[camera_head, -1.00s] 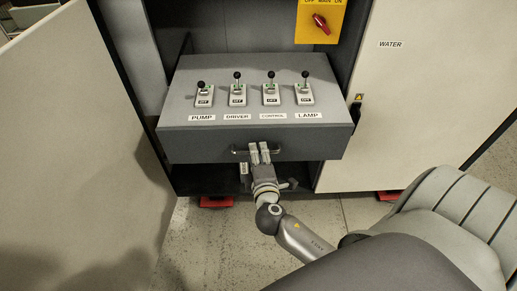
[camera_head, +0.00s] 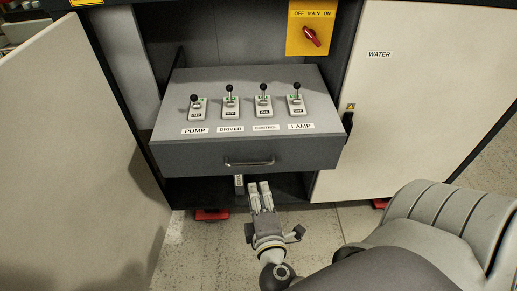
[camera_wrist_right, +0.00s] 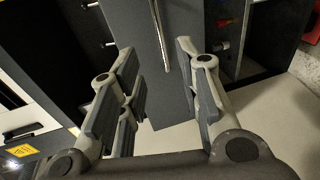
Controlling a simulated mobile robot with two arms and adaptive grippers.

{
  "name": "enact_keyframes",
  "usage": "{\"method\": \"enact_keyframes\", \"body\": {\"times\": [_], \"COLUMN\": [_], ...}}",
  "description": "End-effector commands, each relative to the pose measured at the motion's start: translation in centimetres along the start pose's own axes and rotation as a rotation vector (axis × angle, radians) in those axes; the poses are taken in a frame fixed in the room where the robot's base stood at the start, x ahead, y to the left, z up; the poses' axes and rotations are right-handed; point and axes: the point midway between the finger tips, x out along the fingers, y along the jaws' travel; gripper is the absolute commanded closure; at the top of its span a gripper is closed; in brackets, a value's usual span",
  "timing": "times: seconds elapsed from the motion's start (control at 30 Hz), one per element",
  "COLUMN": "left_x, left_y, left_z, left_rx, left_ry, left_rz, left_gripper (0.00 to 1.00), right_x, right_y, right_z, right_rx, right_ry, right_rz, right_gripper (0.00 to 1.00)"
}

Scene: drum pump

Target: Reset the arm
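My right gripper (camera_head: 260,187) is in front of and below the drawer handle (camera_head: 249,163), apart from it. In the right wrist view the gripper (camera_wrist_right: 158,55) has its fingers spread with nothing between them, and the bar handle (camera_wrist_right: 160,36) shows beyond the fingertips. The grey drawer (camera_head: 240,112) is pulled out of the cabinet. My left gripper is not in view.
An open cabinet door (camera_head: 75,150) stands on the left, and a closed door labelled WATER (camera_head: 395,100) is on the right. A yellow plate with a red main switch (camera_head: 311,37) is above the drawer. Bare floor (camera_head: 205,255) lies in front, with red feet (camera_head: 211,214) under the cabinet.

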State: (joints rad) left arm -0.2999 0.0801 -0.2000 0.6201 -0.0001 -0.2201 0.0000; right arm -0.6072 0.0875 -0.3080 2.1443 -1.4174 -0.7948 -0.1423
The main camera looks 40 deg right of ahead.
Motion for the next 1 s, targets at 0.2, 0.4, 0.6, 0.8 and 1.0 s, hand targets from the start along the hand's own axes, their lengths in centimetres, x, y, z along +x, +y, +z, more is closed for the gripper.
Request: {"method": "enact_keyframes", "body": {"times": [0.2, 0.4, 0.6, 0.8, 1.0], "left_x": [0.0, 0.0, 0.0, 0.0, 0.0], "left_y": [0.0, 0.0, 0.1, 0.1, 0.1], "left_z": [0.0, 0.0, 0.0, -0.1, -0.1], "left_rx": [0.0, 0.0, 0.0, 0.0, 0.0], "left_ry": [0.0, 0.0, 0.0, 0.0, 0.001], "left_rz": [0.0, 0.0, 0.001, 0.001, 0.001], "left_gripper": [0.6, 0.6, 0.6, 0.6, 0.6], "right_x": [0.0, 0.1, 0.8, 0.4, -2.3], "right_y": [0.0, -0.2, -6.9, -20.2, -32.1], "right_z": [0.0, -0.1, -0.9, -1.0, 0.9], "right_rx": [0.0, 0.0, 0.015, 0.088, 0.209], "right_ry": [0.0, 0.002, 0.039, 0.069, 0.025], "right_rz": [0.0, -0.005, -0.146, -0.441, -0.721], "right_gripper": [0.68, 0.68, 0.68, 0.68, 0.68]}}
